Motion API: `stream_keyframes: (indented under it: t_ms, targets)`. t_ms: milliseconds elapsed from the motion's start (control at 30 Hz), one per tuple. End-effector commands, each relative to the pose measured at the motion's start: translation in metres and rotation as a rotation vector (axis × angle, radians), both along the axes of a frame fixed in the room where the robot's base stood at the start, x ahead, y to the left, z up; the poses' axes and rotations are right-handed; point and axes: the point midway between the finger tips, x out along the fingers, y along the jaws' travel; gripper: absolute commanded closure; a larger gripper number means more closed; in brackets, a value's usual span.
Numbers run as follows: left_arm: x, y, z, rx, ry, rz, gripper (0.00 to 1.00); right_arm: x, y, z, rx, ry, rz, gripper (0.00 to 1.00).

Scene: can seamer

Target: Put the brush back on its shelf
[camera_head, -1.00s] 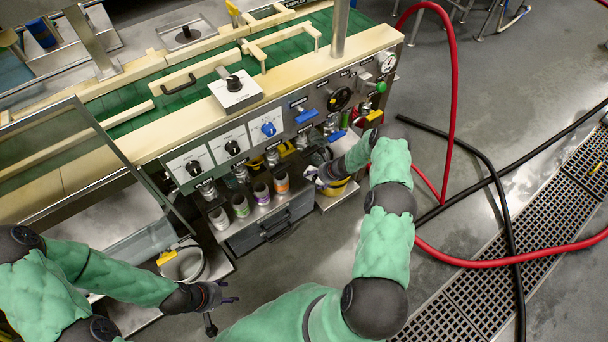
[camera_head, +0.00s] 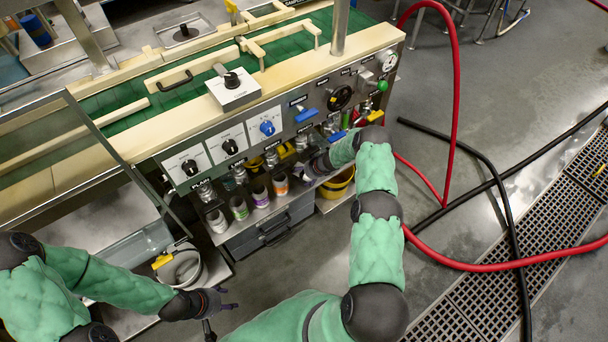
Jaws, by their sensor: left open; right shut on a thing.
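My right gripper (camera_head: 311,171) is at the shelf (camera_head: 296,192) under the machine's front panel, just right of the cup with the orange band. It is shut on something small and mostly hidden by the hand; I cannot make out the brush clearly. My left gripper (camera_head: 226,299) is open and empty at the lower left, above the floor and away from the shelf.
Several banded cups (camera_head: 260,195) stand in a row left of my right gripper. A yellow bucket (camera_head: 337,187) stands right of it. Knobs and a blue lever (camera_head: 306,115) jut from the panel above. A red hose (camera_head: 480,262) crosses the floor at right.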

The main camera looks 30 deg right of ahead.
Motion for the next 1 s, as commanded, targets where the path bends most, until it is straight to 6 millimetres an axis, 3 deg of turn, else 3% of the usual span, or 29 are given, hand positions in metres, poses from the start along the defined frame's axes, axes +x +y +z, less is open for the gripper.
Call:
stream_keyframes:
  t_ms: [167, 200, 233, 733, 933, 1000]
  targets:
    - [0.0, 0.0, 0.0, 0.0, 0.0, 0.0, 0.46, 0.0, 0.0, -0.004, 0.0, 0.0, 0.0, 0.52]
    - [0.0, 0.0, 0.0, 0.0, 0.0, 0.0, 0.46, 0.0, 0.0, -0.003, 0.0, 0.0, 0.0, 0.1]
    - [0.0, 0.0, 0.0, 0.0, 0.0, 0.0, 0.46, 0.0, 0.0, -0.003, 0.0, 0.0, 0.0, 0.02]
    - [0.0, 0.0, 0.001, 0.0, 0.0, 0.0, 0.46, -0.001, -0.001, 0.003, 0.0, 0.0, -0.001, 0.0]
    - [0.0, 0.0, 0.017, 0.0, 0.0, 0.0, 0.46, -0.016, -0.009, 0.031, 0.001, 0.002, -0.003, 0.0]
    - [0.0, 0.0, 0.019, 0.0, 0.0, 0.0, 0.46, -0.029, -0.014, 0.027, 0.004, 0.006, -0.004, 0.0]
